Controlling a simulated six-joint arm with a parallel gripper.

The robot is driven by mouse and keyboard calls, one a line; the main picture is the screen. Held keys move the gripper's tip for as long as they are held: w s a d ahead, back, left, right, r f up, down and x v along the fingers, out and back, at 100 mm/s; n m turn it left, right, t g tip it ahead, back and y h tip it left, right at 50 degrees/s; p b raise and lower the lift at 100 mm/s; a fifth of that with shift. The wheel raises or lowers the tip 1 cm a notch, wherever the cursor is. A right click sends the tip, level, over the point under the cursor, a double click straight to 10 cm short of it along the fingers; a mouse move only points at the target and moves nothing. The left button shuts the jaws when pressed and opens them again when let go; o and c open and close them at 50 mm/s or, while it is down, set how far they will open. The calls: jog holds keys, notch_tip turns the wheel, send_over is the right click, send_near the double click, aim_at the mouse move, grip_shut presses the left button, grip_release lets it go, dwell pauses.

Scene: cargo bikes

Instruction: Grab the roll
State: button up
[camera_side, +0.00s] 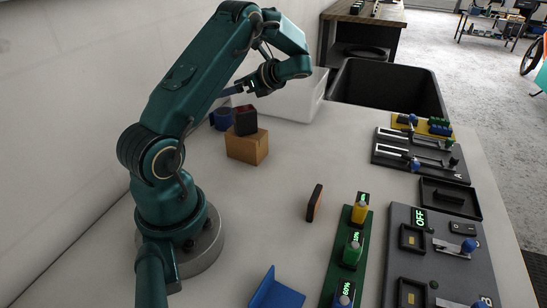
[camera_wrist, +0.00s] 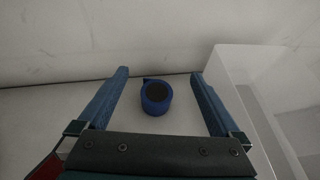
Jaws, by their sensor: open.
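The blue roll (camera_side: 222,118) stands on the white table near the wall, left of a white bin. In the wrist view the roll (camera_wrist: 156,97) lies between and beyond my open fingers, with its dark round hole showing and a small tab at its upper left. My gripper (camera_wrist: 160,80) is open and empty, its two blue fingers spread wide on either side of the roll. In the side view my gripper (camera_side: 232,91) is above the table, close over the roll, and apart from it as far as I can tell.
A white bin (camera_wrist: 255,100) stands just right of my right finger. A cardboard box (camera_side: 247,148) with a dark red-black object (camera_side: 245,120) on top stands in front of the roll. The wall is close behind. Several panels and a black bin (camera_side: 388,88) are at the right.

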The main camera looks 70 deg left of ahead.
aim_at(223, 111)
notch_tip(223, 111, down, 6)
jog(key=shift+f, duration=0.25)
jog(key=shift+x, duration=3.7)
jog(key=c, duration=1.3)
jog(key=shift+r, duration=0.15)
